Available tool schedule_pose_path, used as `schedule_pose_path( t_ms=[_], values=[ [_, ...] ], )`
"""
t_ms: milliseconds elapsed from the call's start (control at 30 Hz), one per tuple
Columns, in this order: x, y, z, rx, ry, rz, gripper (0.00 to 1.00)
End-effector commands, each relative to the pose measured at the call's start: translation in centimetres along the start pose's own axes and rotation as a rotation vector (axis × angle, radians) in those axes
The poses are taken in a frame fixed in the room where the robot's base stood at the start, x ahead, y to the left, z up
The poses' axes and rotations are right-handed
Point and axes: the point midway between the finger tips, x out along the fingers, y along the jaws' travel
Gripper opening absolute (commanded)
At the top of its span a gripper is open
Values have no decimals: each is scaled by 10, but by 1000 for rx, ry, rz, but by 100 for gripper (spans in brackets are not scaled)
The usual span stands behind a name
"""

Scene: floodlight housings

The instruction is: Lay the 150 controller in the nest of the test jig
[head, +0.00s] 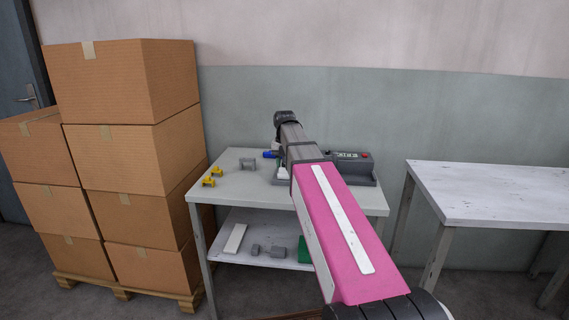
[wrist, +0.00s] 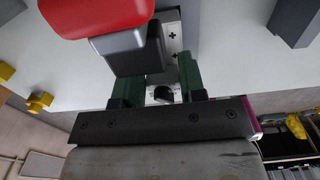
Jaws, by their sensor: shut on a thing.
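In the wrist view my gripper (wrist: 163,72) has its two green fingers shut on a pale thing with dark cross marks (wrist: 173,42), which I take to be the 150 controller. Most of it is hidden. A grey block with a red top (wrist: 130,48) stands close by and covers part of the left finger; I cannot tell what it belongs to. In the head view the test jig (head: 362,172) is a grey base with a dark panel and red button on the table.
Yellow brackets (head: 209,182) and a grey part (head: 248,164) lie on the table (head: 232,212) left of the jig. A blue thing (head: 268,154) is beside my arm. Stacked cartons (head: 130,150) stand left; a bare white table (head: 490,190) stands right.

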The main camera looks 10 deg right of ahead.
Motion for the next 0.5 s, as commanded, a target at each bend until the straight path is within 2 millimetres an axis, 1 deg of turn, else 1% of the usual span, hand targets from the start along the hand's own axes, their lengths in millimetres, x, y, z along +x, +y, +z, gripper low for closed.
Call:
schedule_pose_path(
  t_ms=[500],
  values=[
    [7,0,0,0,0,0,9]
  ],
)
